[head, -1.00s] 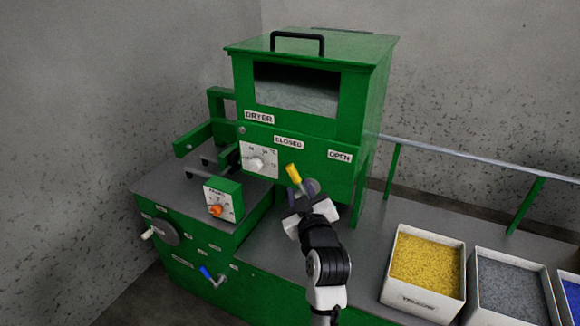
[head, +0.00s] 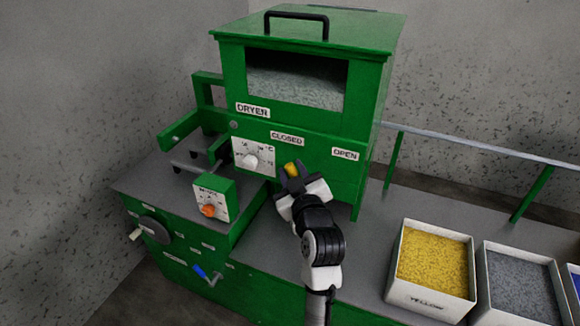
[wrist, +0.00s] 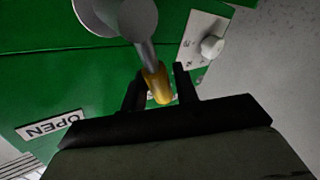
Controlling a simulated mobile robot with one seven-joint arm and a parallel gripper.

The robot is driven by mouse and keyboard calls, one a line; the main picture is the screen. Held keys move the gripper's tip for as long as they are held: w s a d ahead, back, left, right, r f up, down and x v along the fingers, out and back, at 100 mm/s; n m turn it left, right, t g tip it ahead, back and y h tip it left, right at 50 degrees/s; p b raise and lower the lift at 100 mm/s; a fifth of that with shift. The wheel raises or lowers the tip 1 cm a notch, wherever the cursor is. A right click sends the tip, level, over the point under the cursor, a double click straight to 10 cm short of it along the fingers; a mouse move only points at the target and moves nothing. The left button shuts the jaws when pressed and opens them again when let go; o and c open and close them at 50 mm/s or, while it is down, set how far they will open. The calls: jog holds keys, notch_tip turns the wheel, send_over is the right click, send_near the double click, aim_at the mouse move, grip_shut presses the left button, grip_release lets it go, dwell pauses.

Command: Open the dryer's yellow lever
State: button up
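The green dryer (head: 255,122) has a lever with a yellow tip (head: 291,169) on its front, just below the CLOSED label (head: 287,138). The OPEN label (head: 345,154) is to the right. My gripper (head: 292,179) is at the yellow tip and hides most of the lever in the head view. In the wrist view the grey lever shaft (wrist: 148,52) and yellow tip (wrist: 157,84) show. The tip lies between the two dark fingers of my gripper (wrist: 160,80). The fingers are apart, and I see no clear grip on the tip.
A white dial panel (head: 253,158) is left of the lever. A small green box with an orange knob (head: 208,210) stands lower left. Bins of yellow (head: 433,262) and grey (head: 515,285) granules stand on the grey bench at right.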

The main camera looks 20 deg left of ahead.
grip_shut()
